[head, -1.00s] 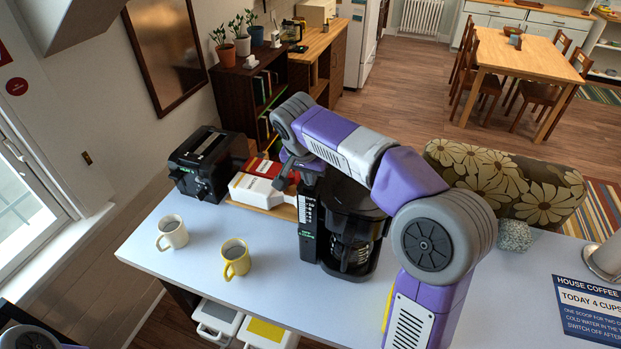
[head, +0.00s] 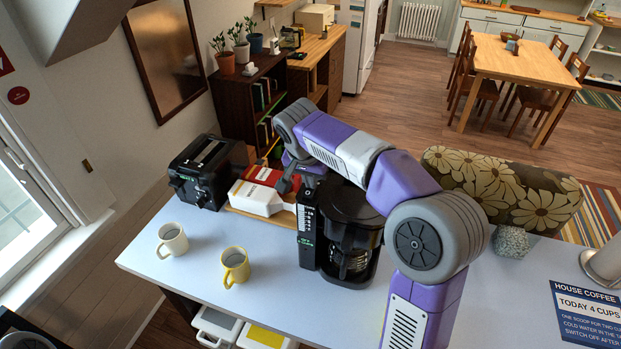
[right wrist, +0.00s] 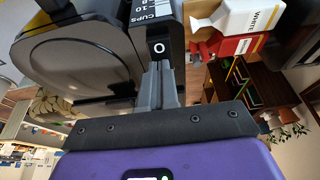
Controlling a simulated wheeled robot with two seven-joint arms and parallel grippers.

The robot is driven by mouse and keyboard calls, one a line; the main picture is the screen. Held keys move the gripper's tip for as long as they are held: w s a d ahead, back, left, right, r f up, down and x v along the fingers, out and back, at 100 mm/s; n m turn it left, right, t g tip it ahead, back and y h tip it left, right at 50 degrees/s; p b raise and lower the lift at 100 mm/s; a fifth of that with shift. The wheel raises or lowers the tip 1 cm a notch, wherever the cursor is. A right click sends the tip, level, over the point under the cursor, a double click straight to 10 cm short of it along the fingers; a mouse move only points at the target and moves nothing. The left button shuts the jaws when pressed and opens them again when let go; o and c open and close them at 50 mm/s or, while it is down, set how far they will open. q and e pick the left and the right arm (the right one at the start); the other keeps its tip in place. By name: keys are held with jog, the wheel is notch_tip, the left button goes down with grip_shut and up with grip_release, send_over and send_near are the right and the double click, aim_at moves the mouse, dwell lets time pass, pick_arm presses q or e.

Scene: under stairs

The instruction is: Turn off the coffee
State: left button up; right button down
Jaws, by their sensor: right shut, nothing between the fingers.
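The black coffee maker (head: 350,235) stands on the pale counter, a glass carafe (head: 350,262) in its base. Its narrow front panel (head: 307,222) has white markings and a small green glow low down. In the right wrist view, the coffee maker (right wrist: 75,65) shows a square marked "O" (right wrist: 158,47) beside the cup markings. My right gripper (right wrist: 161,70) is shut and empty, its fingertips right at the lower edge of that square; I cannot tell whether they touch. In the head view, my right gripper (head: 287,182) is beside the panel's top, partly hidden by my arm. My left gripper is out of view.
A white mug (head: 171,241) and a yellow mug (head: 234,267) stand on the counter's front left. A black toaster (head: 205,172) and red-and-white cartons (head: 258,193) stand behind. A "House Coffee" sign (head: 588,312) lies at right.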

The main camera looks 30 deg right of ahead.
aim_at(310, 191)
jog(key=p+v, duration=0.3)
jog(key=v, duration=0.1)
jog(key=shift+w+d+r, duration=0.15)
jog(key=shift+w+d, duration=0.1)
jog(key=shift+d, duration=0.05)
jog(key=s+a+r, duration=0.3)
jog(key=a+r, duration=0.1)
jog(key=r, duration=0.4)
jog(key=shift+s+r, duration=0.15)
jog(key=shift+s, duration=0.15)
jog(key=shift+a, duration=0.1)
